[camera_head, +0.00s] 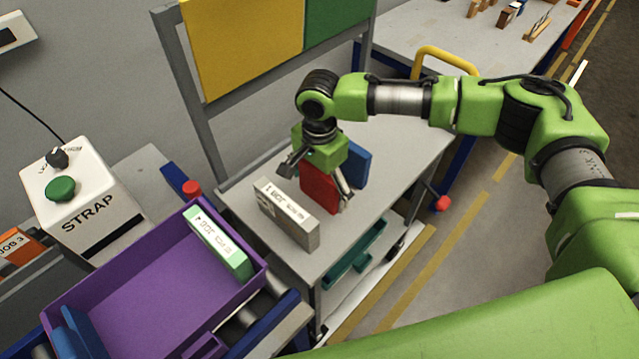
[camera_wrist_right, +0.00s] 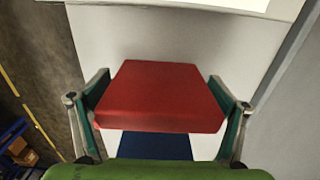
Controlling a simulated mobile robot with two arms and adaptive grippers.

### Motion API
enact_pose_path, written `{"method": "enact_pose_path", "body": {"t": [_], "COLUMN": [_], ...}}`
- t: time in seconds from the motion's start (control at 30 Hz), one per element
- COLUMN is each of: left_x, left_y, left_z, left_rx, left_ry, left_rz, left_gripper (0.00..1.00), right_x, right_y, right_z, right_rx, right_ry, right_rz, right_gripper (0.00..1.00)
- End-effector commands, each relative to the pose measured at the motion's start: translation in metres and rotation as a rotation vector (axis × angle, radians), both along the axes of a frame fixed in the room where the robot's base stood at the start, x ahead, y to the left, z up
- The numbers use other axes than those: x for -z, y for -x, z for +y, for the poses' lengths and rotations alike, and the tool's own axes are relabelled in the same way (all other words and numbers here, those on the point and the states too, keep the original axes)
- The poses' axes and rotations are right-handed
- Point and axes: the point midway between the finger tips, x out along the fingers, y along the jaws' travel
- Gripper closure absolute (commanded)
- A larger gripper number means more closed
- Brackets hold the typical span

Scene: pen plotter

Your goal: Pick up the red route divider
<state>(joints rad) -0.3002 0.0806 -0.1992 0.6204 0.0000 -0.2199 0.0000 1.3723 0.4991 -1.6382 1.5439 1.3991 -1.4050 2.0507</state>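The red route divider (camera_head: 319,190) is a flat, upright red block on the grey cart top, in front of a blue block (camera_head: 357,164). My right gripper (camera_head: 316,182) reaches down over it, with one finger on each side. In the right wrist view, the red divider (camera_wrist_right: 160,97) fills the space between the spread fingers of the right gripper (camera_wrist_right: 160,95). The gaps at the pads look small, and the fingers do not look closed on it. Whether its bottom touches the cart is unclear. My left gripper is not in view.
A beige labelled box (camera_head: 288,215) stands close in front of the red divider on the cart (camera_head: 240,196). A purple tray (camera_head: 150,265) at lower left holds a green-and-white box (camera_head: 219,243). A STRAP button box (camera_head: 80,200) stands left. A yellow-green board rises behind.

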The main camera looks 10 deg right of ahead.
Motion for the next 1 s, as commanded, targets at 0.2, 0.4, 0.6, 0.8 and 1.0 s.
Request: {"method": "enact_pose_path", "body": {"t": [0.2,0.4,0.6,0.8,1.0], "left_x": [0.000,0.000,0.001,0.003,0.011], "left_y": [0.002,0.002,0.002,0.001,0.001], "left_z": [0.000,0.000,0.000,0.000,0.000], "left_rx": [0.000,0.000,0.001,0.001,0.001], "left_ry": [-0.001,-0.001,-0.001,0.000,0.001], "left_rz": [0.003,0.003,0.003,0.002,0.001], "left_gripper": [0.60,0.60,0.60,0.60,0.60], "right_x": [0.000,0.001,-0.003,-0.026,-0.066], "right_y": [0.000,0.001,0.001,-0.001,0.027], "right_z": [0.000,0.000,0.000,0.000,0.015], "right_rx": [0.000,0.000,0.000,-0.001,-0.008], "right_ry": [0.001,0.001,0.001,0.000,-0.002], "right_rz": [0.001,0.002,0.002,-0.002,-0.003], "right_gripper": [0.42,0.42,0.42,0.42,0.42]}}
